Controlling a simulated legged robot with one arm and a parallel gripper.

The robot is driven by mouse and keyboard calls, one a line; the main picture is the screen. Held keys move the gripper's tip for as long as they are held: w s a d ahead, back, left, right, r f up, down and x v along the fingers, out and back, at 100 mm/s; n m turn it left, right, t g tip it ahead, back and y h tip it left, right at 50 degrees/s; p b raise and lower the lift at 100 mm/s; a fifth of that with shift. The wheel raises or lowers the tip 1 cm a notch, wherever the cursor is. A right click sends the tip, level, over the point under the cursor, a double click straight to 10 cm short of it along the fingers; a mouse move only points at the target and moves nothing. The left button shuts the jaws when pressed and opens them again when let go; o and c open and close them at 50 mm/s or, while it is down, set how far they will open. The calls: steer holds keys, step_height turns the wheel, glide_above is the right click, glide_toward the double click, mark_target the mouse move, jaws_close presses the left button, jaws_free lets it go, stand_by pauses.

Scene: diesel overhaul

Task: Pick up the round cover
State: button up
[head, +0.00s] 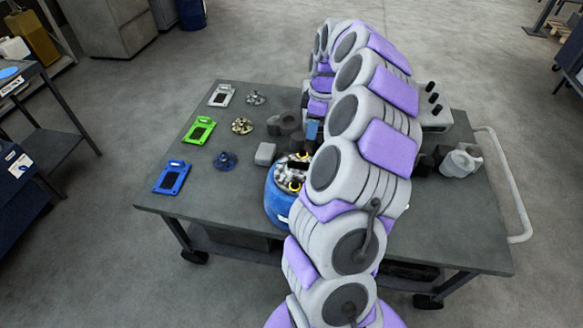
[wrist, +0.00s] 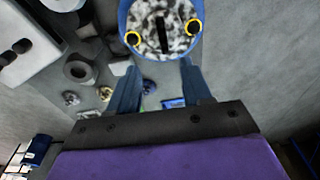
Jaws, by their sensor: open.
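The round cover (head: 297,168) has a mottled grey and white face with a black slot and yellow rings. It sits on top of a blue round housing (head: 277,202) at the near middle of the table, partly hidden by my arm. In the wrist view the cover (wrist: 158,28) shows at the top, inside the blue rim, with a yellow ring on each side of the slot. My gripper (wrist: 160,66) is open, its two blue fingers apart and nothing seen between them. In the head view my gripper (head: 312,130) is above the table, mostly behind my arm.
On the table (head: 235,100) at left lie a white plate (head: 221,95), a green plate (head: 199,130), a blue plate (head: 172,177) and several small round parts. A grey block (head: 265,154) lies near the housing. Grey machine parts (head: 459,161) stand at right. The front right of the table is clear.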

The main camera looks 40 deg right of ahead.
steer(key=b, duration=0.2)
glide_above(299, 163)
steer(key=s, duration=0.2)
steer(key=f, duration=1)
steer(key=shift+w+f, duration=0.1)
steer(key=shift+w, duration=0.15)
steer(key=shift+w+d+f, duration=0.1)
steer(key=shift+d+f, duration=0.4)
steer(key=f, duration=0.1)
steer(key=f+b, duration=0.1)
steer(key=w+f+b, duration=0.1)
steer(key=f, duration=0.1)
steer(key=shift+a+f, duration=0.1)
steer(key=shift+a, duration=0.2)
steer(key=shift+a+f, duration=0.1)
steer(key=shift+a, duration=0.3)
steer(key=shift+d+f, duration=0.1)
steer(key=shift+d, duration=0.45)
steer(key=c, duration=0.5)
steer(key=shift+w+a, duration=0.1)
steer(key=shift+a, duration=0.15)
jaws_close()
